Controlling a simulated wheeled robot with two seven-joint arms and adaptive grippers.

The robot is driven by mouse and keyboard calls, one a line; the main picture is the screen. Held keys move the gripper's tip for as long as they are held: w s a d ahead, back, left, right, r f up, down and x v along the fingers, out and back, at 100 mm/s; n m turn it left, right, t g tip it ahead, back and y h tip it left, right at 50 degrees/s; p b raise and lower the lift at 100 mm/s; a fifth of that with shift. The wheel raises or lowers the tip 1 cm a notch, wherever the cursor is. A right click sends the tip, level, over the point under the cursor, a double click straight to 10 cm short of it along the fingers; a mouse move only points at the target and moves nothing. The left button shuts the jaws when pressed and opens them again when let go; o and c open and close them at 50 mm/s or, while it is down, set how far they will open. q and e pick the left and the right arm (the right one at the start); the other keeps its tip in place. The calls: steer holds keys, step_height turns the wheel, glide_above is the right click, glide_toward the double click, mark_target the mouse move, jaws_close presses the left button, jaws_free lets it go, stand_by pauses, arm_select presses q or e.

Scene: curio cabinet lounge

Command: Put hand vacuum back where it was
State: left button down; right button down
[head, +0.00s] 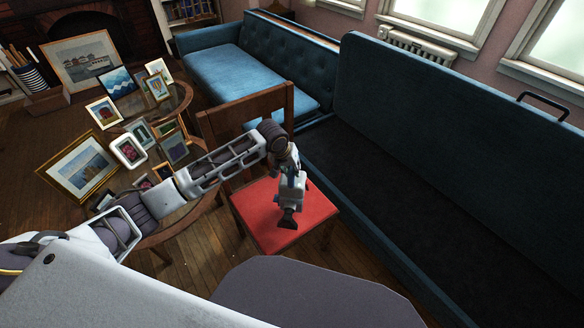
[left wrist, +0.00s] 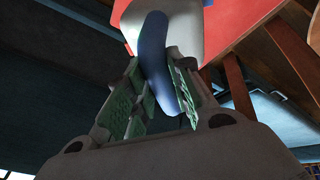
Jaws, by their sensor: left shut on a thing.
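The hand vacuum (head: 291,195) has a pale grey body and a dark nozzle that points down in the head view. It shows in front of the red seat of a wooden chair (head: 262,215); I cannot tell whether it touches the seat. My left gripper (head: 291,170) is at its upper end. In the left wrist view the vacuum's blue handle (left wrist: 155,55) lies between the green-padded fingers of the left gripper (left wrist: 158,78), which is shut on it. The pale body (left wrist: 185,25) reaches toward the red seat (left wrist: 232,25). My right gripper is not in view.
A round wooden table (head: 206,198) with several picture frames stands left of the chair. A blue tufted sofa (head: 228,78) is behind. A large blue sofa-like unit (head: 460,110) with a dark open inside fills the right. Some wooden floor (head: 190,262) is bare.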

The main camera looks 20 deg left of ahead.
mark_target(293, 186)
arm_select(q)
steer(key=shift+f, duration=1.35)
steer(key=shift+f+b, duration=0.35)
steer(key=shift+f, duration=0.35)
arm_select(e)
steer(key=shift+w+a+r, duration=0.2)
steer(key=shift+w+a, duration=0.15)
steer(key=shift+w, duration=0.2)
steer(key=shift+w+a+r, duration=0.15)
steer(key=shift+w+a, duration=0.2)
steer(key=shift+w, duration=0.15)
arm_select(q)
steer(key=shift+f, duration=0.1)
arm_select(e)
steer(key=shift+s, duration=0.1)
